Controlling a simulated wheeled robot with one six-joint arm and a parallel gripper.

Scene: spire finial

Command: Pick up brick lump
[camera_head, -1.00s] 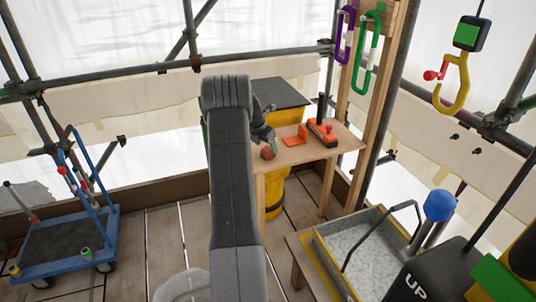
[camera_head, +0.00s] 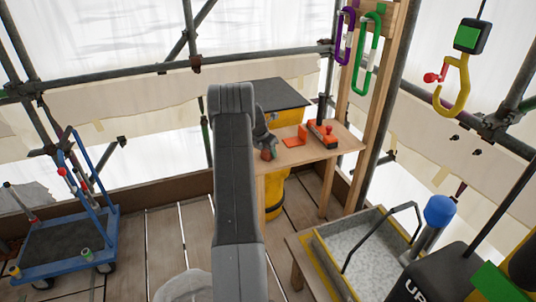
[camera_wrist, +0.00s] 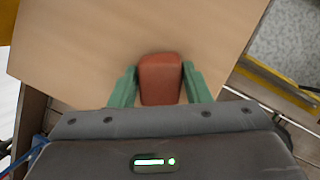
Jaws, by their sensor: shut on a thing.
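The brick lump (camera_wrist: 161,80) is a reddish-brown block with rounded edges. In the wrist view it sits between the two green fingers of my gripper (camera_wrist: 161,88), which is shut on it. The wooden table top (camera_wrist: 95,45) lies behind it; I cannot tell whether the lump touches the wood. In the head view the lump (camera_head: 266,155) shows small at the left front corner of the wooden table (camera_head: 310,153), under my gripper (camera_head: 268,150). My arm hides part of the table's left side.
An orange-and-black tool (camera_head: 322,134) and an orange piece (camera_head: 294,142) lie farther right on the table. A grey tray with yellow edges (camera_head: 325,262) stands at front right. A blue trolley (camera_head: 70,258) is at left. A yellow hook (camera_head: 455,90) hangs at upper right.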

